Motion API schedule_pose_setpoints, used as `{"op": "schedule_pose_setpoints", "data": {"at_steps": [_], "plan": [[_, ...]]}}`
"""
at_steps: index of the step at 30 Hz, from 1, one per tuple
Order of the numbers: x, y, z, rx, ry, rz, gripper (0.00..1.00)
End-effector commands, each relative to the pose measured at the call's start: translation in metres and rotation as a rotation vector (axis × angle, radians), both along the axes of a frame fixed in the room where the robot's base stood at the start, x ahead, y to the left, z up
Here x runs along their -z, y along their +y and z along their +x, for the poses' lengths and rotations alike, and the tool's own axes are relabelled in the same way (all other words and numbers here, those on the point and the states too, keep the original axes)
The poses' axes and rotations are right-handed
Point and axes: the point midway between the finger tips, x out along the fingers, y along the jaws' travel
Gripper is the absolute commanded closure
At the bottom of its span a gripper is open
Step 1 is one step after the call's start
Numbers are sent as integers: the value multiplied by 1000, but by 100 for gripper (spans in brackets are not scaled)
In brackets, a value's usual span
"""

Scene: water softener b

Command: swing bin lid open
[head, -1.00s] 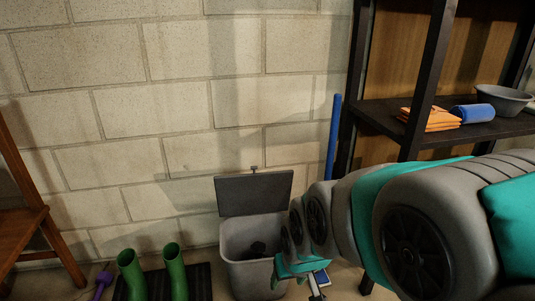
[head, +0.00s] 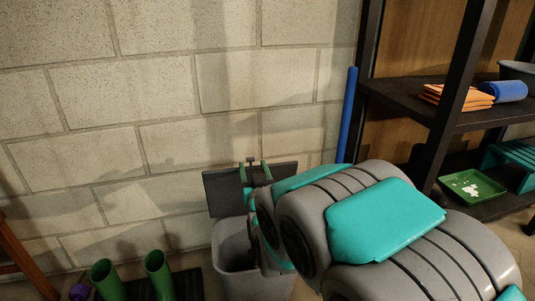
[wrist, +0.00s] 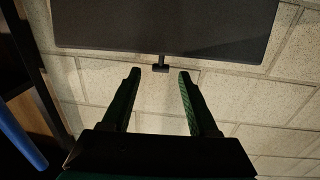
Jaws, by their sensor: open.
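The grey bin (head: 232,245) stands on the floor by the block wall, its top open. Its dark lid (head: 222,190) is raised, standing up behind the opening. My gripper (head: 253,168) is at the lid's upper edge, partly hidden behind my own arm. In the wrist view the lid (wrist: 165,25) fills the top. A small dark tab (wrist: 161,67) on its edge sits between the open fingertips (wrist: 160,75), with a gap on each side. Part of the bin and lid is hidden by my arm.
Green boots (head: 158,275) stand left of the bin on a dark mat. A blue pole (head: 347,115) leans beside the dark shelf (head: 440,105), which holds orange cloths (head: 458,96) and a blue roll (head: 504,91). A green tray (head: 472,188) sits lower.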

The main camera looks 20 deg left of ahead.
Motion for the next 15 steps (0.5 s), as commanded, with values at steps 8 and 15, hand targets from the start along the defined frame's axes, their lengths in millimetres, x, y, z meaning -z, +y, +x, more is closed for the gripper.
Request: {"op": "schedule_pose_setpoints", "data": {"at_steps": [8, 15], "plan": [[-2, 8, 12, -2, -13, 7, 40], [0, 23, 40, -1, -9, 5, 40]]}}
